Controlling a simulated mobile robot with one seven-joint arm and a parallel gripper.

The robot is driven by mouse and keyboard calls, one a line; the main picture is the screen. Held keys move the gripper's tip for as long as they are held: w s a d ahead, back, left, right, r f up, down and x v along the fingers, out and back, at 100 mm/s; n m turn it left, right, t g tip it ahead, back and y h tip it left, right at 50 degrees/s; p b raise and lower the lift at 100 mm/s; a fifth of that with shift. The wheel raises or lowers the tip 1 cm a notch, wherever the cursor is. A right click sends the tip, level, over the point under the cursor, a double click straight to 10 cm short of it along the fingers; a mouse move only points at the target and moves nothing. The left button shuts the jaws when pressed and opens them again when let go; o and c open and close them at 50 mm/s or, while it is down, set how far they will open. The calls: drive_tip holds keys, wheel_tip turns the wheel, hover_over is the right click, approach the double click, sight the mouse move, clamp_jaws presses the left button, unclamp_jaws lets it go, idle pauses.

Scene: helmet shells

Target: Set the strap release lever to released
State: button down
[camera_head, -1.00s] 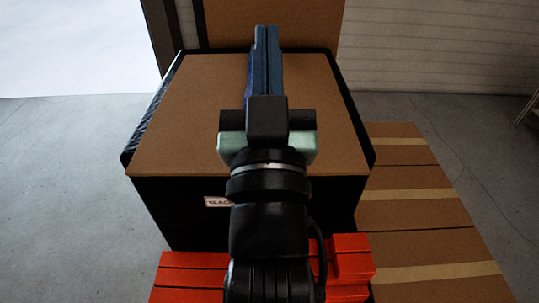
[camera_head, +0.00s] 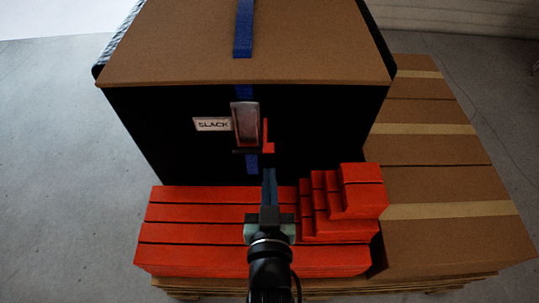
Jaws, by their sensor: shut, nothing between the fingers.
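A strap release lever (camera_head: 246,123) sits on the black front face of a large box. It is a greyish metal plate with a red part (camera_head: 267,136) at its right side. A blue strap (camera_head: 243,28) runs over the brown top of the box and shows again above and below the lever. A white label (camera_head: 212,125) reading SLACK is left of the lever. My gripper (camera_head: 269,174) is shut and empty, its fingertips just below the red part in the picture. I cannot tell whether they touch anything.
Red stacked blocks (camera_head: 180,230) lie in front of the box, with a stepped red pile (camera_head: 340,205) right of my gripper. Brown taped cartons (camera_head: 430,160) stand on the right. Grey floor (camera_head: 60,120) is open on the left.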

sight(269, 152)
drive_tip(key=w+f+b, duration=0.1)
drive_tip(key=w+f, duration=0.3)
drive_tip(key=w, duration=0.4)
drive_tip(key=shift+w+f+b, duration=0.2)
drive_tip(key=shift+w+b, duration=0.2)
drive_tip(key=shift+w+f+b, duration=0.2)
drive_tip(key=shift+f+b, duration=0.3)
drive_tip(key=shift+f, duration=0.4)
drive_tip(key=shift+r, duration=0.1)
